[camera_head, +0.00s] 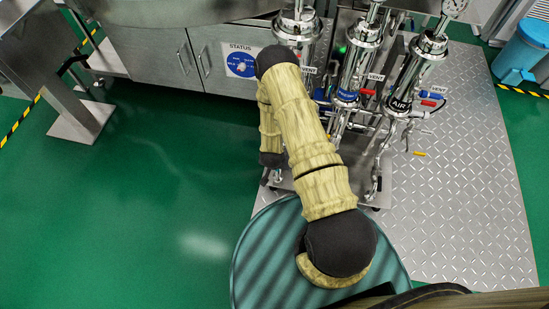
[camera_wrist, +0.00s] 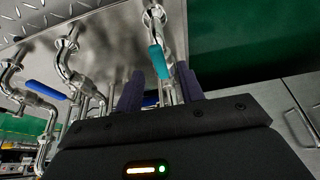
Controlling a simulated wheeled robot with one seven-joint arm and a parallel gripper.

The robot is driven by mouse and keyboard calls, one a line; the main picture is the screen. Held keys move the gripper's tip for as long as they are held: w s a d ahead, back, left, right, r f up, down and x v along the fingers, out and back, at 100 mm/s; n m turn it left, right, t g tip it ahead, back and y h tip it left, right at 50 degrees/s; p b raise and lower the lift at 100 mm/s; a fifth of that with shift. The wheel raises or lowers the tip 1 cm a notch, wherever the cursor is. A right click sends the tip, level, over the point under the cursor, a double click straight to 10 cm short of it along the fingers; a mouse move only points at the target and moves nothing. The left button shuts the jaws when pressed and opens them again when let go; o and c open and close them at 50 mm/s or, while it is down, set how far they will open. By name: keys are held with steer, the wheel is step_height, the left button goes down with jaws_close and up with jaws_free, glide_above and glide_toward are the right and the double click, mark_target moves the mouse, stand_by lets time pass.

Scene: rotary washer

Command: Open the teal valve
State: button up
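The teal valve handle (camera_wrist: 158,62) shows in the wrist view on a steel pipe, just past my fingertips and close to the line between them. My gripper (camera_wrist: 160,82) is open, with two dark purple fingers apart and nothing held between them. The handle looks separate from both fingers; the exact depth gap is hard to tell. In the head view my arm covers this part of the piping, and I make out neither the gripper nor the teal handle there.
A blue valve handle (camera_wrist: 45,90) sits on pipes at the left of the wrist view. Steel pipes crowd around my fingers. In the head view, vertical steel cylinders (camera_head: 360,45) stand on a tread-plate floor (camera_head: 465,200), beside a steel cabinet (camera_head: 165,55). Green floor (camera_head: 140,200) is clear at left.

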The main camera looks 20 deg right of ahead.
steer(key=p+v, duration=0.4)
steer(key=v, duration=1.1)
steer(key=shift+w+r, duration=0.1)
step_height(320, 180, up, 17)
steer(key=w+a+n+y, duration=0.2)
steer(key=n, duration=0.1)
steer(key=s+d+r+n+g, duration=0.1)
steer(key=s+r+n, duration=0.1)
steer(key=s+r, duration=0.45)
steer(key=s+d+r+n, duration=0.1)
steer(key=s+d+r, duration=0.15)
steer(key=r, duration=0.65)
step_height(320, 180, up, 29)
steer(key=p, duration=2.8)
steer(key=shift+a+f+p, duration=0.2)
steer(key=shift+a+p, duration=0.2)
